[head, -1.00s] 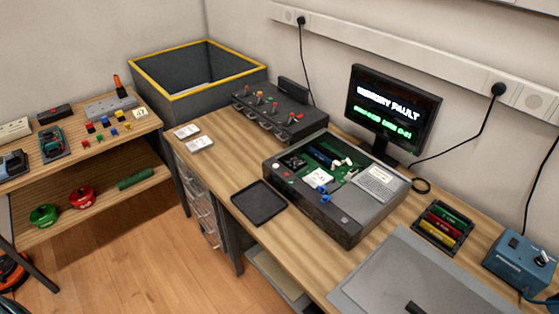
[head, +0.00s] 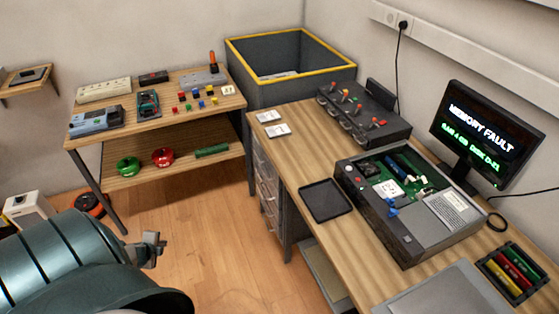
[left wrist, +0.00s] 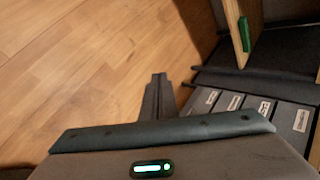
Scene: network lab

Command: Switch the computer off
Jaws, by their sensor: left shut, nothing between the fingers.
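The computer (head: 400,240) is an open grey case on the wooden desk, with a green board, memory sticks and small buttons on its front left side. Its monitor (head: 484,132) is lit and reads "MEMORY FAULT" with a green line below. My left gripper (head: 158,246) is shut and empty, over the floor at lower left, well away from the computer. In the left wrist view its fingers (left wrist: 157,95) point over the wooden floor. My right gripper is not in view.
A black tray (head: 326,201) lies left of the computer, and a switch box (head: 364,118) stands behind it. A rack of coloured modules (head: 511,271) is at right. A yellow-rimmed bin (head: 290,90) and a side table (head: 150,120) stand further back. Open floor lies between.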

